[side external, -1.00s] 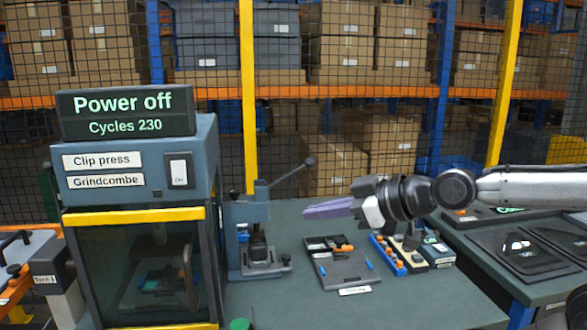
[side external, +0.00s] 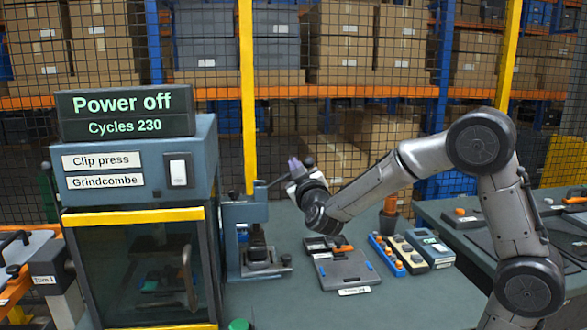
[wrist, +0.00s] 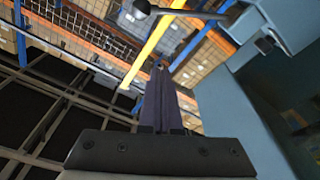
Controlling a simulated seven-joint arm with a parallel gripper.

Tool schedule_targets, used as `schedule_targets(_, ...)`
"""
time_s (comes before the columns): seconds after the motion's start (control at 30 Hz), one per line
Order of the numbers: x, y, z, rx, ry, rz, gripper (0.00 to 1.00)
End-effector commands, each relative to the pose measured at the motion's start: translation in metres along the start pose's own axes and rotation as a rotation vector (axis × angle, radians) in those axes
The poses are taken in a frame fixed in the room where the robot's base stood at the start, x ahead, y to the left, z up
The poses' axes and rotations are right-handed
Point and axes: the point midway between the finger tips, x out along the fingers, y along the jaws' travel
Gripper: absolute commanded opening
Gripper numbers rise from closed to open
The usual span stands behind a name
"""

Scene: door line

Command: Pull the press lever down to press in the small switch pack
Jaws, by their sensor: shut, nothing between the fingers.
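The press lever (side external: 277,182) slants up to the right from the top of the small grey-blue press (side external: 246,215). Its dark knob shows at the top edge of the wrist view (wrist: 142,6), with the shaft running right to the press. The switch pack is too small to make out in the dark nest under the ram (side external: 260,255).
A grey tray (side external: 347,272) with small parts lies right of the press. The clip press cabinet (side external: 135,160) stands left of the press. A mesh fence is behind.

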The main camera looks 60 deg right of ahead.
Motion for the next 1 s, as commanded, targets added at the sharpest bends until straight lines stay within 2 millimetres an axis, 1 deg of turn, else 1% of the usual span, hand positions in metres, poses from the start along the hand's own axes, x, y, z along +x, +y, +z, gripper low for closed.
schedule_targets(0.03, 0.001, -0.004, 0.007, -0.010, -0.011, -0.006, 0.00)
schedule_targets(0.1, 0.002, -0.007, 0.011, -0.015, -0.018, -0.010, 0.00)
schedule_targets(0.43, 0.003, -0.007, 0.011, -0.016, -0.019, -0.011, 0.00)
schedule_targets(0.57, 0.009, -0.007, 0.011, -0.016, -0.019, -0.011, 0.00)
schedule_targets(0.67, 0.021, -0.007, 0.012, -0.016, -0.020, -0.010, 0.00)
schedule_targets(0.77, 0.039, -0.007, 0.013, -0.016, -0.020, -0.009, 0.00)
schedule_targets(1.0, 0.087, -0.008, 0.013, -0.015, -0.020, -0.009, 0.00)
